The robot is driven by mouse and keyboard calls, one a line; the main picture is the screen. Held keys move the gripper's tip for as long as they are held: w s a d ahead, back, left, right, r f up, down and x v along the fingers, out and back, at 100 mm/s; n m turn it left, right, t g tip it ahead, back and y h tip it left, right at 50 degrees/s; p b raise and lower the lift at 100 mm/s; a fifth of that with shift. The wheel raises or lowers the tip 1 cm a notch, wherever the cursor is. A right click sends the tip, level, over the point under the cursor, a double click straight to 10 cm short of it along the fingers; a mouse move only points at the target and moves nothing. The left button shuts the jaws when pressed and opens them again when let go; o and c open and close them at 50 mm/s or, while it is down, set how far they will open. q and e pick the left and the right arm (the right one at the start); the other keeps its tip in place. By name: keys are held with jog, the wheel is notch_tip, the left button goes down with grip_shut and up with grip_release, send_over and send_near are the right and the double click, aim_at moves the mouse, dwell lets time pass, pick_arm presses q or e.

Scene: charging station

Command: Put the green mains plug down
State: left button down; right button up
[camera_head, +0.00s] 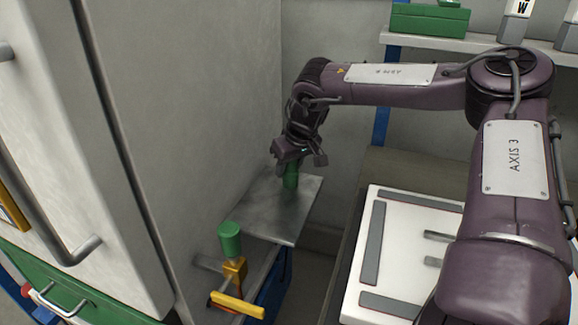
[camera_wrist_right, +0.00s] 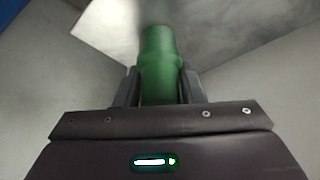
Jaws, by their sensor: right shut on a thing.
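The green mains plug (camera_head: 291,176) is a green cylinder over a grey metal shelf plate (camera_head: 285,222) beside the large grey cabinet. My right gripper (camera_head: 290,160) is shut on it from above. In the right wrist view the plug (camera_wrist_right: 160,60) stands between the two dark fingers of the right gripper (camera_wrist_right: 160,88), its far end toward the metal plate (camera_wrist_right: 225,30). I cannot tell whether the plug touches the plate. My left gripper is not in view.
A green-topped, yellow-handled fitting (camera_head: 230,240) stands in front of the plate, near left. The grey cabinet (camera_head: 190,90) walls the left side. A white board with grey strips (camera_head: 410,225) lies right. A green box (camera_head: 430,20) sits on a back shelf (camera_head: 480,42).

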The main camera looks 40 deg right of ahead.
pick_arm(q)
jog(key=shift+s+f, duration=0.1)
pick_arm(e)
jog(key=shift+f, duration=0.15)
jog(key=o, duration=1)
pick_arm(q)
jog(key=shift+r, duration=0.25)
pick_arm(e)
jog(key=shift+r, duration=0.45)
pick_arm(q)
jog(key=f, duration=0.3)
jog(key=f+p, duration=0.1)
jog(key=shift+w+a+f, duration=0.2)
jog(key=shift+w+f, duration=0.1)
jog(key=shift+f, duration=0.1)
pick_arm(e)
jog(key=v, duration=1.1)
jog(key=shift+s+r, duration=0.15)
jog(key=shift+r, duration=0.1)
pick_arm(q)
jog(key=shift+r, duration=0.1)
pick_arm(e)
jog(key=shift+r, duration=0.1)
